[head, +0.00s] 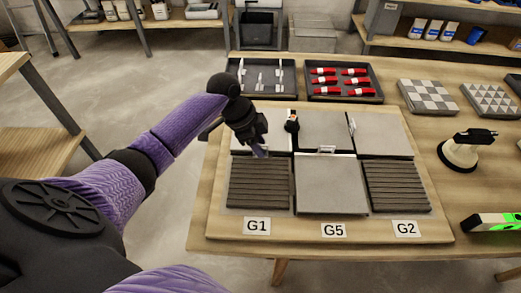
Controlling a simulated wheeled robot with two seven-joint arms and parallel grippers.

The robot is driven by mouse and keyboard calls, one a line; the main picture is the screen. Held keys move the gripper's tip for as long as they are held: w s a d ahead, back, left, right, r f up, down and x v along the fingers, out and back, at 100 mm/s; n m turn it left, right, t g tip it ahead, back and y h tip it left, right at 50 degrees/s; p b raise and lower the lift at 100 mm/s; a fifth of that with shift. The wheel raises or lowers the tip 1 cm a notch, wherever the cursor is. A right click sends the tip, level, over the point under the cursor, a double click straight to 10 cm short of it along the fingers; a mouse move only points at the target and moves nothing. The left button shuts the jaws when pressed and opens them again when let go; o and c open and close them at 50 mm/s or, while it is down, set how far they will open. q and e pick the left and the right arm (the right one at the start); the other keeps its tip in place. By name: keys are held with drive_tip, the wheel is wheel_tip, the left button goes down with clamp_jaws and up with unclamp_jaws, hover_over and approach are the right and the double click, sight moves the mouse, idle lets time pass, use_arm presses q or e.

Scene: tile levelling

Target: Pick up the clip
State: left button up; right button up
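Several white clips (261,83) lie in the dark tray (234,92) at the back left of the table. Another pale clip (326,150) stands at the joint between the middle tile and the G5 tile, and one (352,126) stands at the joint to its right. My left gripper (260,152) points down over the front edge of the left tile, just above the ridged G1 bed. It is small and dark here; I cannot tell whether its fingers are apart or hold anything. It hides part of the left tile. My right gripper is not in view.
A dark tray (374,99) holds several red wedges. The ridged G1 bed (259,184) and G2 bed (397,186) are bare. A suction-cup tool (460,153) and a green-lit level (492,222) are at right.

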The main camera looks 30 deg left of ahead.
use_arm(q)
clamp_jaws()
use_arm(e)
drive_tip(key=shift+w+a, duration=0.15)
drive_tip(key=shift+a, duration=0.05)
